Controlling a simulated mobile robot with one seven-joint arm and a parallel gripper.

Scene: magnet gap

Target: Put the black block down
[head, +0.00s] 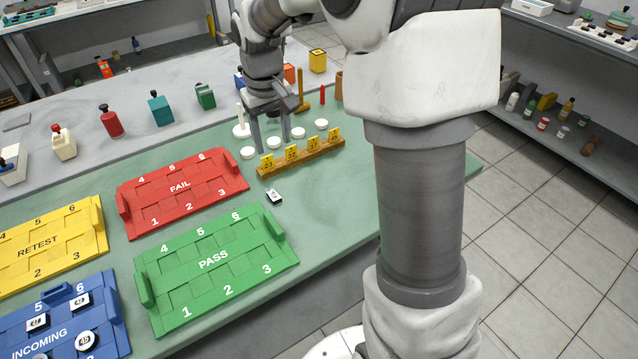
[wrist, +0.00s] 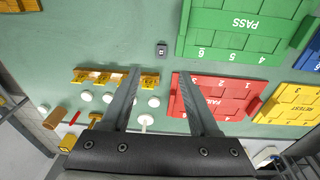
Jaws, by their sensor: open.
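The small black block (head: 275,196) with a white label on top lies on the green mat (head: 330,205), between the yellow-tagged wooden rack and the green PASS tray. In the wrist view the black block (wrist: 161,49) lies just beyond the fingertips, roughly centred between them. My gripper (head: 270,145) is open and empty, over the mat by the rack, behind the block in the head view. The wrist view shows both fingers of my gripper (wrist: 160,72) spread apart, with bare mat between their tips. The block is apart from both fingers.
The red FAIL tray (head: 183,188), green PASS tray (head: 215,265), yellow RETEST tray (head: 45,243) and blue INCOMING tray (head: 65,322) lie left. INCOMING holds some labelled pieces. The wooden rack (head: 301,158) and several white discs (head: 321,124) stand near my gripper. Mat right of the block is clear.

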